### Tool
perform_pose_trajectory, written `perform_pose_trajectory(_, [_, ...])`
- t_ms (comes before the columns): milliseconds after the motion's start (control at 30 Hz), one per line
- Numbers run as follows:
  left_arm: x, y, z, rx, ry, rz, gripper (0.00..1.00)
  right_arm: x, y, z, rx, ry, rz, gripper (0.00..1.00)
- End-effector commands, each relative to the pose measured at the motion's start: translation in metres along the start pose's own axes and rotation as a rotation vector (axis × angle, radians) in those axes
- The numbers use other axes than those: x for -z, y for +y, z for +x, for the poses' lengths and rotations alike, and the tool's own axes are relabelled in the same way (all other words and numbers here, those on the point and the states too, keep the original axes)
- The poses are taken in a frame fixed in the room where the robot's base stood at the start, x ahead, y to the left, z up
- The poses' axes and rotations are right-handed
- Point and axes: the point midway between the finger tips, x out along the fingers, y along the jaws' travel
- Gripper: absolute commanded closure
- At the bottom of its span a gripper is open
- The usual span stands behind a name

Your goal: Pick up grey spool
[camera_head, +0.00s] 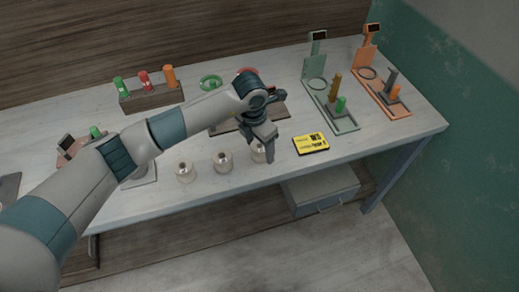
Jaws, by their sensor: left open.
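Several small pale grey, spool-like pieces stand in a row near the front edge of the table: a left one (185,172), a middle one (223,162) and a right one (257,153). They look alike, and I cannot tell which is meant by the grey spool. My left gripper (265,148) points down at the right one and partly covers it. Its jaws are open, and a finger shows at that piece's right side. I cannot tell whether it touches. My right gripper is not in view.
A yellow and black card (311,144) lies just right of the gripper. Green (331,105) and orange (383,92) stands are at the right. A wooden block (151,98) with coloured cylinders is at the back left. A green ring (210,82) lies behind my arm.

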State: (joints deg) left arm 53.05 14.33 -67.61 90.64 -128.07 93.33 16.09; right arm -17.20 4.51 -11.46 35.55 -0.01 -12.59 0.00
Motion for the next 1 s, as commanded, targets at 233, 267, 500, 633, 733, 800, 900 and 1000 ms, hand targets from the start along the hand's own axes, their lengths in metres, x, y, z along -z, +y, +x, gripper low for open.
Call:
perform_pose_trajectory(233, [0.000, 0.000, 0.000, 0.000, 0.000, 0.000, 0.55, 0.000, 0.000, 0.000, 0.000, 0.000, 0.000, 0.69])
perform_pose_trajectory(267, [0.000, 0.000, 0.000, 0.000, 0.000, 0.000, 0.62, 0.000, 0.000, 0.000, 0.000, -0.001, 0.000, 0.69])
perform_pose_trajectory(500, [0.000, 0.000, -0.001, 0.000, -0.001, 0.000, 0.87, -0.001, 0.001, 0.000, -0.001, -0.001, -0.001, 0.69])
perform_pose_trajectory(633, [-0.001, 0.000, -0.001, 0.000, -0.001, 0.000, 0.87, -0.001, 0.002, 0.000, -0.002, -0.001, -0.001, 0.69])
perform_pose_trajectory(733, [-0.001, 0.000, -0.003, -0.001, -0.002, 0.000, 0.87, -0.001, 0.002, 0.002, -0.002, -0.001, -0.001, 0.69])
perform_pose_trajectory(800, [-0.002, 0.001, -0.007, -0.001, -0.002, 0.000, 0.87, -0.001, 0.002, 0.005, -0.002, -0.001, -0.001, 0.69])
perform_pose_trajectory(900, [-0.003, 0.001, -0.015, -0.002, -0.004, 0.001, 0.87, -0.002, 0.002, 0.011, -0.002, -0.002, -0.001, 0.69])
perform_pose_trajectory(1000, [-0.005, 0.001, -0.028, -0.002, -0.005, 0.001, 0.87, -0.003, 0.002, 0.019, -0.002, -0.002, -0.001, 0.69])
